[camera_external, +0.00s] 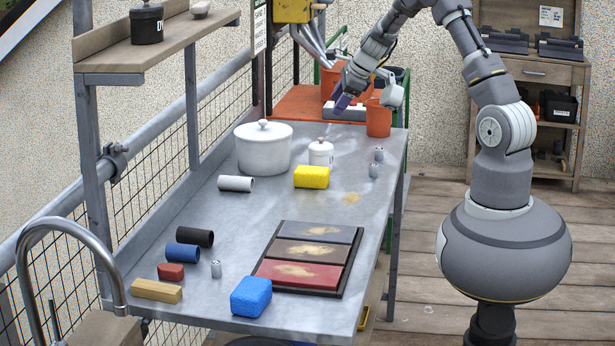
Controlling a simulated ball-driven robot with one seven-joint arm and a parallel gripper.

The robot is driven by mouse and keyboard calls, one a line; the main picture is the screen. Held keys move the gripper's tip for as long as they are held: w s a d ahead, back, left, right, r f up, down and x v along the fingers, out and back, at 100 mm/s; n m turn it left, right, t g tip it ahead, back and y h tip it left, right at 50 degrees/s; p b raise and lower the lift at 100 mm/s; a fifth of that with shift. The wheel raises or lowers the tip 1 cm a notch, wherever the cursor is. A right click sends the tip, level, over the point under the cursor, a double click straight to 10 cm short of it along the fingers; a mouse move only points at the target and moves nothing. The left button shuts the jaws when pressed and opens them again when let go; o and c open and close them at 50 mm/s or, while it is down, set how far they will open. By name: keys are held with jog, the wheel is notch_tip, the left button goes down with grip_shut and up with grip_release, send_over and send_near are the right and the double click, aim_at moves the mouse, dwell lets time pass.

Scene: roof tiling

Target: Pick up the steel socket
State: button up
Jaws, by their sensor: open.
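Several small grey metal cylinders that look like steel sockets stand upright on the metal workbench (225,220). Two stand close together near the right edge: a nearer socket (374,170) and a farther socket (379,154). A third small socket (216,268) stands at the front left, beside the blue tube. I cannot tell which one the task names. My gripper (341,104) is open above the far end of the bench, apart from all the sockets. Its fingers are small and partly hidden in this view.
A white pot (263,150), a white lidded jar (320,153), a yellow sponge (312,177) and a pale tube (236,184) stand mid-bench. An orange bucket (379,117) is near my gripper. A tile tray (349,289), a blue sponge (251,297) and dark tubes (195,237) are nearer.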

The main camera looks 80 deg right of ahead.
aim_at(374, 165)
jog(key=s+d+f+m+g, duration=0.1)
jog(key=s+d+f+m, duration=0.2)
jog(key=s+f+m, duration=0.3)
jog(key=s+d+f+m+g, duration=0.1)
jog(key=s+d+f+m, duration=0.15)
jog(key=s+f, duration=0.5)
jog(key=shift+m, duration=0.35)
jog(key=b+x, duration=0.1)
jog(key=x, duration=0.5)
jog(key=w+b+x, duration=0.1)
jog(key=x, duration=0.1)
jog(key=shift+w+a+f+b, duration=0.2)
jog(key=shift+w+a+b, duration=0.05)
jog(key=shift+b, duration=0.05)
jog(key=shift+c, duration=0.3)
grip_shut()
